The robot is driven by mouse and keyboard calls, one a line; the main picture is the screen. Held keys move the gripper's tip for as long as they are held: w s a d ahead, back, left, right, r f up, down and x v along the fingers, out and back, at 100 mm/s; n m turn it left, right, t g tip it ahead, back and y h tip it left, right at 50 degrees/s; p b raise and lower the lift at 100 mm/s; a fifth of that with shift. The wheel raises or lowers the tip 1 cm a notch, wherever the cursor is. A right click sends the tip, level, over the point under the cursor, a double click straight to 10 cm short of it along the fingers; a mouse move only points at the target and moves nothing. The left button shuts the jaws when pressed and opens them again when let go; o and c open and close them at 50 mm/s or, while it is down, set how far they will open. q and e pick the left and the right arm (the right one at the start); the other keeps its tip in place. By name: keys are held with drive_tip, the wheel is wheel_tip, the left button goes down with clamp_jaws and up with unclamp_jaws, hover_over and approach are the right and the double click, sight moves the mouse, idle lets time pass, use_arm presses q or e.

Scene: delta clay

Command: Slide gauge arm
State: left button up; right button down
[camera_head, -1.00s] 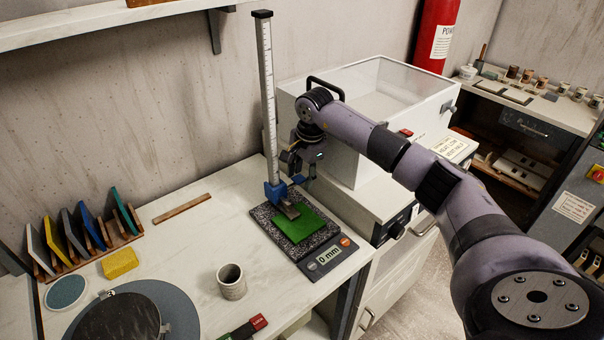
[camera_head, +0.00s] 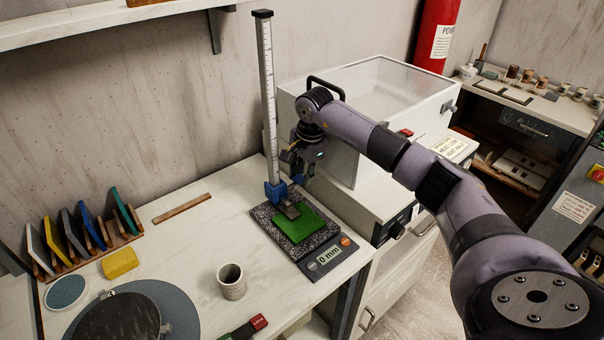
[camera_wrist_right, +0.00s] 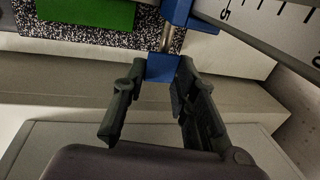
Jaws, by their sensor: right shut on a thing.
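The gauge (camera_head: 267,100) is a tall white scaled post at the back of the worktop. Its blue sliding arm (camera_head: 275,192) sits low on the post, with a grey foot (camera_head: 289,210) resting over a green square (camera_head: 297,226) on a speckled plate (camera_head: 318,244). The display (camera_head: 328,255) reads 0 mm. My right gripper (camera_head: 297,178) is beside the post on its right. In the right wrist view its fingers (camera_wrist_right: 160,78) are shut on a blue block (camera_wrist_right: 163,67) of the gauge arm. My left gripper is not in view.
A white cabinet with a clear lid (camera_head: 380,85) stands right behind my right arm. A grey cup (camera_head: 231,281), yellow sponge (camera_head: 119,262), wooden strip (camera_head: 182,208) and a rack of coloured tiles (camera_head: 85,238) are on the left. The worktop between them is clear.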

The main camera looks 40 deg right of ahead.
wheel_tip(320, 180, up, 36)
drive_tip(key=p, duration=1.9)
drive_tip(key=shift+f, duration=0.15)
drive_tip(key=c, duration=1.3)
unclamp_jaws()
wheel_tip(320, 180, up, 12)
drive_tip(key=s, duration=0.2)
drive_tip(key=shift+s+f, duration=0.15)
drive_tip(key=shift+s, duration=0.05)
